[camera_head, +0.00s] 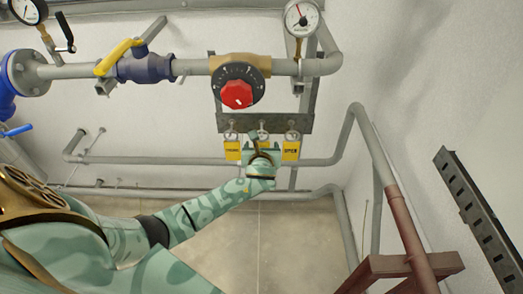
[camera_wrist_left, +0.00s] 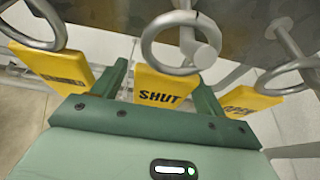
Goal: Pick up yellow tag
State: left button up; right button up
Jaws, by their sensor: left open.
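Three yellow tags hang by metal rings from a dark bracket. In the wrist view the middle tag (camera_wrist_left: 158,92) reads SHUT. The left tag (camera_wrist_left: 52,68) has lettering I cannot read clearly, and the right tag (camera_wrist_left: 246,101) seems to read OPEN. My left gripper (camera_wrist_left: 161,76) is open, one finger on each side of the SHUT tag, with the jaws apart from it. In the head view my left gripper (camera_head: 262,151) covers most of the middle tag. The left tag (camera_head: 232,151) and right tag (camera_head: 291,151) show on either side. My right gripper is not in view.
The bracket (camera_head: 222,123) sits just above the tags, under a valve with a red knob (camera_head: 237,94). A grey pipe (camera_head: 330,161) runs behind the tags. A yellow-handled valve (camera_head: 118,57) is at upper left. A reddish-brown stand (camera_head: 400,265) is at lower right.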

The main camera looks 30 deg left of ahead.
pick_arm(q)
jog(key=shift+w+a+f, duration=0.2)
jog(key=shift+w, duration=0.15)
jog(key=c, duration=1)
jog(key=shift+c, duration=0.2)
jog(key=shift+r, duration=0.55)
jog(key=shift+s+d+r+p, duration=0.15)
jog(key=shift+s+r+p, duration=0.05)
jog(key=shift+r+p, duration=0.1)
jog(key=s+d, duration=0.4)
jog(key=s, duration=0.3)
jog(key=s+d, duration=0.5)
jog(key=s, duration=0.3)
jog(key=shift+p, duration=0.3)
jog(key=shift+w, duration=0.15)
